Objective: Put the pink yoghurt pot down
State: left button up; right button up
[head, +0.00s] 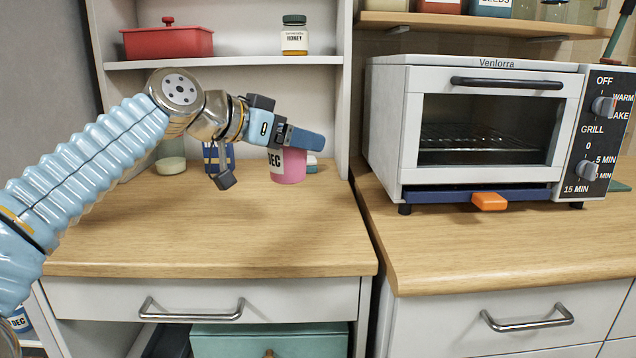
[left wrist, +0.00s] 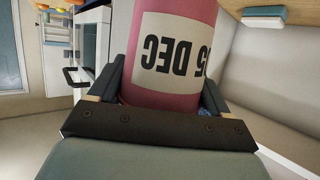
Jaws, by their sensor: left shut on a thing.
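The pink yoghurt pot (head: 290,165) shows in the head view at the back right of the left wooden counter (head: 200,235). It looks upright, and part of it is hidden behind my left gripper (head: 274,158). In the left wrist view the pink pot (left wrist: 172,50) fills the space between the two fingers, with a white label reading "5 DEC". My left gripper (left wrist: 165,95) is shut on the pot. I cannot tell whether the pot's base touches the counter. My right gripper is not in view.
A blue box (head: 218,158) and a pale jar (head: 171,158) stand left of the pot. A shelf above holds a red dish (head: 167,40) and a honey jar (head: 294,36). A toaster oven (head: 480,130) stands right, beyond an upright panel. The counter's front is clear.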

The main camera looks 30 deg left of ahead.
pick_arm(q)
jog(key=w+f, duration=0.1)
jog(key=f, duration=0.1)
jog(key=w+d+f, duration=0.1)
jog(key=w+f, duration=0.1)
jog(key=f, duration=0.1)
jog(key=w+f, duration=0.2)
jog(key=f, duration=0.1)
jog(key=shift+w+d+f+b, duration=0.1)
jog(key=shift+w+d+b, duration=0.1)
jog(key=shift+b, duration=0.15)
jog(key=shift+a+f, duration=0.1)
jog(key=shift+f, duration=0.4)
jog(key=shift+f+b, duration=0.25)
jog(key=shift+b, duration=0.05)
jog(key=o, duration=1.1)
jog(key=shift+r, duration=0.1)
jog(key=shift+o, duration=0.2)
jog(key=shift+r, duration=0.1)
jog(key=shift+s+a+r+p, duration=0.1)
jog(key=shift+s+r+p, duration=0.1)
jog(key=shift+p, duration=0.1)
jog(key=b+v, duration=0.1)
jog(key=v, duration=1)
jog(key=shift+s, duration=0.3)
